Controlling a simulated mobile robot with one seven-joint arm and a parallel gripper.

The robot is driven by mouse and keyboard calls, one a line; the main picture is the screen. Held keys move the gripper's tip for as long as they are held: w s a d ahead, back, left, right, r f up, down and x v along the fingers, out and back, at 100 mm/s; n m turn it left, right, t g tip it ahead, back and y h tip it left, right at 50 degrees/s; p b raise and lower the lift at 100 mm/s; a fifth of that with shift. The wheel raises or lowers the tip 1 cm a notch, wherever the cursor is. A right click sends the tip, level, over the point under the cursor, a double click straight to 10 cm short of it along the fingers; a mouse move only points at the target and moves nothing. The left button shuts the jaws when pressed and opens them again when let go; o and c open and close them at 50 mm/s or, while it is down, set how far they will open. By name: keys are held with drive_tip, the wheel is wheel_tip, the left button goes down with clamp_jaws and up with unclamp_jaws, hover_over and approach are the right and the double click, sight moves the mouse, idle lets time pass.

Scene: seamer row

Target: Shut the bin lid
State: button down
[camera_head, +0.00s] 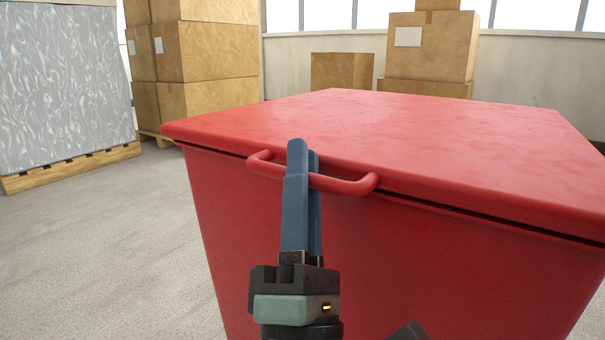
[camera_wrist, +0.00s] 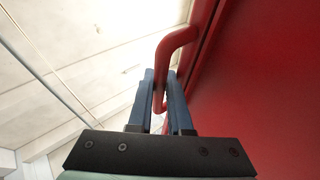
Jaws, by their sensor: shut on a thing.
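A large red bin (camera_head: 340,260) stands in front of me. Its flat red lid (camera_head: 400,130) lies over the top, with a thin dark gap along the front edge. A red bar handle (camera_head: 345,186) sticks out from the lid's front edge, left of the middle. My gripper (camera_head: 303,160) has its blue fingers on either side of the handle and is shut on it. In the wrist view, the handle (camera_wrist: 178,40) passes between the two fingers (camera_wrist: 164,90), with the red bin wall (camera_wrist: 260,100) to the right.
Cardboard boxes (camera_head: 205,50) are stacked on a pallet at the back left. More boxes (camera_head: 430,45) stand behind the bin. A grey wrapped load (camera_head: 60,85) sits on a wooden pallet (camera_head: 75,168) at the far left. The floor (camera_head: 110,250) left of the bin is clear.

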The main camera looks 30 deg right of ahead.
drive_tip(key=shift+a+f, duration=0.15)
drive_tip(key=shift+f, duration=0.45)
drive_tip(key=c, duration=1.1)
unclamp_jaws()
drive_tip(key=shift+f, duration=0.25)
drive_tip(key=shift+s+r+v, duration=0.15)
drive_tip(key=shift+v, duration=1.85)
drive_tip(key=shift+s+r+v, duration=0.2)
drive_tip(key=shift+v, duration=1.8)
drive_tip(key=shift+s+r+v, duration=0.15)
drive_tip(key=shift+v, duration=1.85)
drive_tip(key=shift+a+r+p, duration=0.1)
drive_tip(key=shift+r+p, duration=0.05)
drive_tip(key=shift+p, duration=0.2)
